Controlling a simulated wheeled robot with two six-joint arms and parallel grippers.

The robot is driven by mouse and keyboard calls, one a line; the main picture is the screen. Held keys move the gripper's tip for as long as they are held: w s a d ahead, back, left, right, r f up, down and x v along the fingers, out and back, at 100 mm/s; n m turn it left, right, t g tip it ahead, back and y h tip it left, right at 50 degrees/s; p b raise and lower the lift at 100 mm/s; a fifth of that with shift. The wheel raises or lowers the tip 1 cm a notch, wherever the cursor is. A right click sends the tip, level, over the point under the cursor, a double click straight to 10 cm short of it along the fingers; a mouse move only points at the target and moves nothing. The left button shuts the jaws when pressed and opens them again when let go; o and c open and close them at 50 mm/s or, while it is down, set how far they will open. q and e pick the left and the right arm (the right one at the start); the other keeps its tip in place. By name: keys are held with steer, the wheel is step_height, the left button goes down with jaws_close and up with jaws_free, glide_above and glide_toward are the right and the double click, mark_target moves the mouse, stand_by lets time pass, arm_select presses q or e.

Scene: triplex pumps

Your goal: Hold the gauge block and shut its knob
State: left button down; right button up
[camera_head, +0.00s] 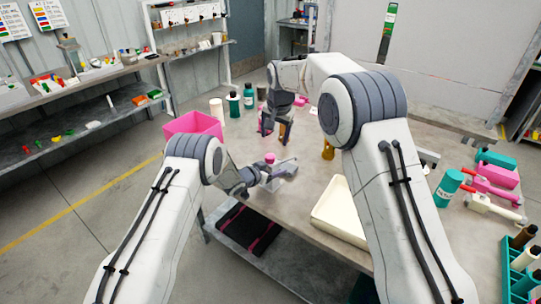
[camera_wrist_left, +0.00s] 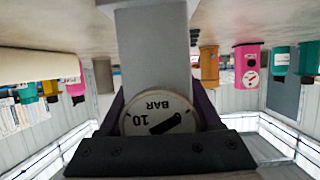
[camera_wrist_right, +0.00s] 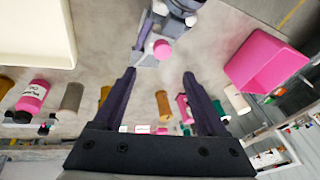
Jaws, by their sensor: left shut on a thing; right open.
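The grey gauge block (camera_head: 285,168) is over the near-left part of the table, with a pink knob (camera_head: 270,158) on top. My left gripper (camera_head: 262,177) is shut on the block. In the left wrist view the block (camera_wrist_left: 152,55) fills the middle, and its round dial (camera_wrist_left: 160,116), marked 10 BAR, sits between the fingers. My right gripper (camera_head: 275,135) is open above the table, beyond the block. In the right wrist view the pink knob (camera_wrist_right: 162,50) shows ahead of the open fingers (camera_wrist_right: 160,72), apart from them, with the block (camera_wrist_right: 148,58) beside it.
A pink bin (camera_head: 190,126) stands left of the block. A cream tray (camera_head: 322,214) lies on the table to the right. Several bottles stand farther back, including a dark green one (camera_head: 234,104) and an orange-brown one (camera_head: 328,151). Pink and teal items sit at far right.

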mark_target(270, 156)
steer(key=w+f+n, duration=0.1)
steer(key=f+n, duration=0.1)
steer(key=f, duration=0.1)
steer(key=w+a+f+n, duration=0.1)
steer(key=f+n, duration=0.1)
steer(key=f, duration=0.2)
steer(key=w+f+n, duration=0.1)
steer(key=f+n, duration=0.1)
steer(key=f, duration=0.1)
steer(key=shift+w+a+f+t, duration=0.2)
steer(key=shift+w+f+t, duration=0.05)
steer(key=shift+w+t, duration=0.15)
steer(key=shift+s, duration=0.1)
jaws_close()
